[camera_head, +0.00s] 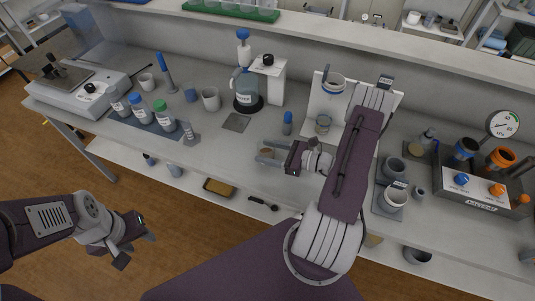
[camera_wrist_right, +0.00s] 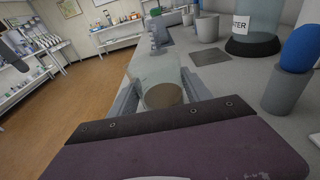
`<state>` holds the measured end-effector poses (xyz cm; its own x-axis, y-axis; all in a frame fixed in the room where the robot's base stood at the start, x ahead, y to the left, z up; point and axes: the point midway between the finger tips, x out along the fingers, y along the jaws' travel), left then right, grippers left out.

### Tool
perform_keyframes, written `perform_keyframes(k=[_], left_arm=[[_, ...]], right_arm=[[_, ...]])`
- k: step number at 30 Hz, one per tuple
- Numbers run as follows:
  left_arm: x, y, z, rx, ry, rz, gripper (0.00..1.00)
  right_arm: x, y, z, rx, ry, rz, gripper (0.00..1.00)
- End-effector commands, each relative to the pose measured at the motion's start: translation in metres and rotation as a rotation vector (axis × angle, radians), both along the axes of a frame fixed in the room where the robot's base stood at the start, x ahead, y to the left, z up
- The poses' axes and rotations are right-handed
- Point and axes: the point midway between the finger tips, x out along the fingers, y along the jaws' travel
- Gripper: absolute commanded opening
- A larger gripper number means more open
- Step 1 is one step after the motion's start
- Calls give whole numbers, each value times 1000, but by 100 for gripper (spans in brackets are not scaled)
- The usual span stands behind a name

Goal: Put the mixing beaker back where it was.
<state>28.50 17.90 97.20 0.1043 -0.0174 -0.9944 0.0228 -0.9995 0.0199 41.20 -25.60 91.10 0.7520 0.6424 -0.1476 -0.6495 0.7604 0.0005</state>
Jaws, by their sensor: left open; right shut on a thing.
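The mixing beaker is a clear glass with brown contents at the bottom. It shows in the right wrist view (camera_wrist_right: 161,72) between the two fingers, and small in the head view (camera_head: 266,153). My right gripper (camera_head: 269,154) is shut on it near the front edge of the bench; whether the beaker touches the bench is unclear. A dark square pad (camera_head: 236,122) lies bare on the bench, left of and behind the beaker; it also shows in the wrist view (camera_wrist_right: 210,57). My left gripper (camera_head: 137,247) is open and empty, in front of the bench and over the floor.
A water bottle (camera_head: 246,91) on a dark round base stands behind the pad. A blue-capped item (camera_head: 287,123) stands right of it, a small labelled vessel (camera_head: 190,132) left of it. Capped bottles (camera_head: 164,118) stand on a dark tray.

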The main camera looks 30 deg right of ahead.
Motion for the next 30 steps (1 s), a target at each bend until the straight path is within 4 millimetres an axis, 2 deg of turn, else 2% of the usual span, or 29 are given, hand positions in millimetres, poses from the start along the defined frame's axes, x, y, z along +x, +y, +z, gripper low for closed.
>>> perform_keyframes(k=[3,15,16,18,30], left_arm=[[0,0,0,0,0,0,43],[0,0,-5,0,0,0,43],[0,0,-4,0,0,0,43],[0,0,-3,0,0,0,43],[0,0,-1,0,0,0,43]], right_arm=[[0,0,-15,2,1,0,2],[0,0,-22,0,-1,0,2],[0,0,-21,1,-1,0,62],[0,0,-20,1,-1,0,78],[-3,-4,-16,0,-1,-3,78]])
